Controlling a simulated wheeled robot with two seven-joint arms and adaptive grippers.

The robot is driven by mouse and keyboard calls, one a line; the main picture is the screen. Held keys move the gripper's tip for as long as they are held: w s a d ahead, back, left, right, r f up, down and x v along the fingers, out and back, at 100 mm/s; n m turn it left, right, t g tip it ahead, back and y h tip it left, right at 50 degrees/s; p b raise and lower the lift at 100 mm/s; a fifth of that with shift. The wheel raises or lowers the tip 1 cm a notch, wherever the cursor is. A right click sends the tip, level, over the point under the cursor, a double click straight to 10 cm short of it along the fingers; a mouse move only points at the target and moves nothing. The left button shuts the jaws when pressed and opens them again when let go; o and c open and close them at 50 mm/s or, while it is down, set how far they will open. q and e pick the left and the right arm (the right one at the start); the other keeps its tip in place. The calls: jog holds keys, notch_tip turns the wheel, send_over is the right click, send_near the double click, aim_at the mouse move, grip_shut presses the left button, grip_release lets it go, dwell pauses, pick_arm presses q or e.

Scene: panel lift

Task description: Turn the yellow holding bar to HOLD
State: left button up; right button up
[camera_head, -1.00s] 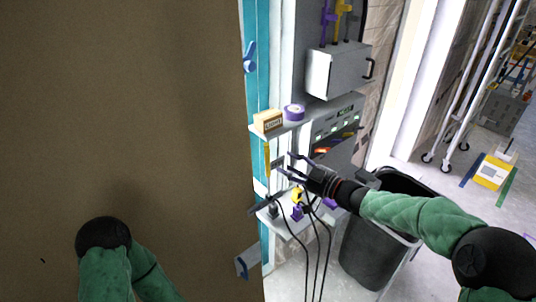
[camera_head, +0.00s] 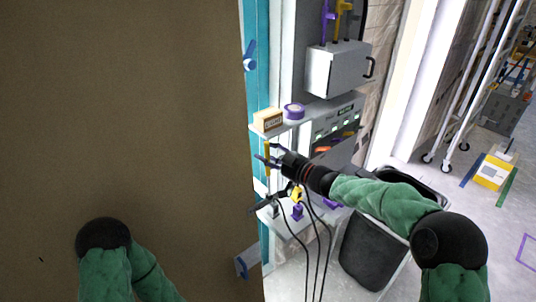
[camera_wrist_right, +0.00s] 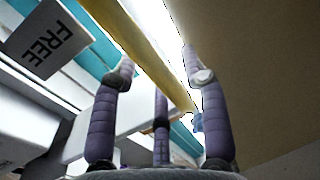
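The yellow holding bar (camera_head: 267,160) hangs on the teal post at the edge of the large brown panel (camera_head: 130,110). In the right wrist view the yellow bar (camera_wrist_right: 148,55) runs slantwise between my spread purple fingers. My right gripper (camera_head: 268,154) is open at the bar, one fingertip on each side of it; I cannot tell whether they touch it. A tag reading FREE (camera_wrist_right: 48,40) shows at the upper left of the wrist view. No HOLD marking is readable. My left arm comes in at the lower left, but its gripper is not visible.
A shelf with a small labelled box (camera_head: 267,120) and a purple tape roll (camera_head: 294,111) is just above my right gripper. A lower shelf (camera_head: 291,226) with hanging black cables lies below. A black bin (camera_head: 372,250) stands under my right forearm.

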aim_at(231, 174)
grip_shut()
jog(key=shift+a, duration=0.1)
jog(key=shift+s+a+f+n+b, duration=0.1)
jog(key=shift+s+a+n+b, duration=0.3)
jog(key=shift+a, duration=0.05)
jog(key=s+a+f+n+b, duration=0.1)
jog(key=a+b, duration=0.1)
jog(key=s+a+f+n+b, duration=0.1)
jog(key=s+a+n+b, duration=0.1)
jog(key=s+a+f+n+h+b, duration=0.1)
jog(key=s+a+b, duration=0.1)
jog(key=shift+a+n, duration=0.35)
jog(key=shift+n, duration=0.05)
jog(key=shift+s+a+f+n+b, duration=0.4)
jog(key=shift+a+n+b, duration=0.15)
jog(key=shift+b, duration=0.45)
